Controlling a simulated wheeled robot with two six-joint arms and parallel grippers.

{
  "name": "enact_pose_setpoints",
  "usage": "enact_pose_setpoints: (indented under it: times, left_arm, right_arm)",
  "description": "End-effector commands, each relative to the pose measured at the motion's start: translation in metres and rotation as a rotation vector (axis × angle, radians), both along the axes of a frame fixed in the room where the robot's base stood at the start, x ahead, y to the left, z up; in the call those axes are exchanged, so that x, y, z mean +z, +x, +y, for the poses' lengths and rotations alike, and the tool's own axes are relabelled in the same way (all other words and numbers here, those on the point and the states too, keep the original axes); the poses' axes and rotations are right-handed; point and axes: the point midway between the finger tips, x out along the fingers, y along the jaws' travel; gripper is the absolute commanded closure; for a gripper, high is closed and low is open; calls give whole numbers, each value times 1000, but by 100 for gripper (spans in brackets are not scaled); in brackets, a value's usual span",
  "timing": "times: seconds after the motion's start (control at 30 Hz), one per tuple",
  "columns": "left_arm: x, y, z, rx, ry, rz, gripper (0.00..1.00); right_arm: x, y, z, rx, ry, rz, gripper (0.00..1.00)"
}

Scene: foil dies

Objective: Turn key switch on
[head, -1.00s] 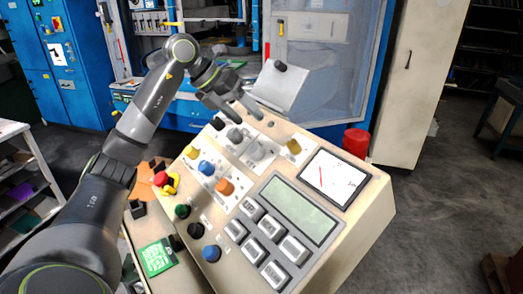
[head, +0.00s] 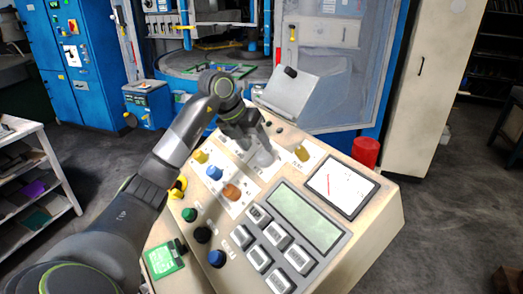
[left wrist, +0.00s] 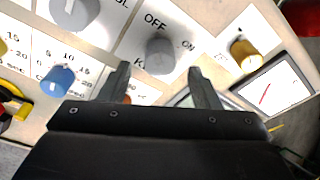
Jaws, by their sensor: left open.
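The key switch (left wrist: 160,55) is a grey round knob on a white plate with OFF and ON printed above it in the left wrist view. In the head view the key switch (head: 263,158) is at the upper middle of the control panel, partly hidden by my left gripper (head: 257,143). My left gripper is open and points down at the panel. In the left wrist view its two fingertips (left wrist: 159,72) are to either side of the knob's lower part, with nothing held. I cannot tell whether they touch the knob. My right gripper is not in view.
A yellow knob (head: 301,154) and a gauge (head: 342,185) are right of the switch. Blue (head: 214,173) and orange (head: 232,192) knobs are to its left. A grey display (head: 305,217) with buttons is nearer me.

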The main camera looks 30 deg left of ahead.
Motion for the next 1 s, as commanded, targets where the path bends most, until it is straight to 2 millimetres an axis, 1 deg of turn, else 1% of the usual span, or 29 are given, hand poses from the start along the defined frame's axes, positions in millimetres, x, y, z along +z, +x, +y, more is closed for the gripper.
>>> enact_pose_setpoints:
  times: [0.03, 0.1, 0.3, 0.43, 0.67, 0.77, 1.0]
  left_arm:
    - [-8, 4, -3, 0, -4, 5, 43]
    - [-18, 8, -6, -1, -2, 4, 43]
    - [-37, 17, -11, 0, -2, 2, 43]
    - [-42, 19, -11, 1, 0, 0, 43]
    - [-43, 19, -11, 0, 0, 0, 43]
    - [-43, 19, -11, 0, 0, 0, 55]
    - [-42, 19, -11, 0, 0, 0, 86]
  right_arm:
    - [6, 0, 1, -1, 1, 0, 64]
    - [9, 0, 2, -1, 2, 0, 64]
    - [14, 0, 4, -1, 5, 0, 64]
    - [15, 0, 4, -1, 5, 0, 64]
    - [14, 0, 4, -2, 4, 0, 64]
    - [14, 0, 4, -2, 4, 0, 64]
    - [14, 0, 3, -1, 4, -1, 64]
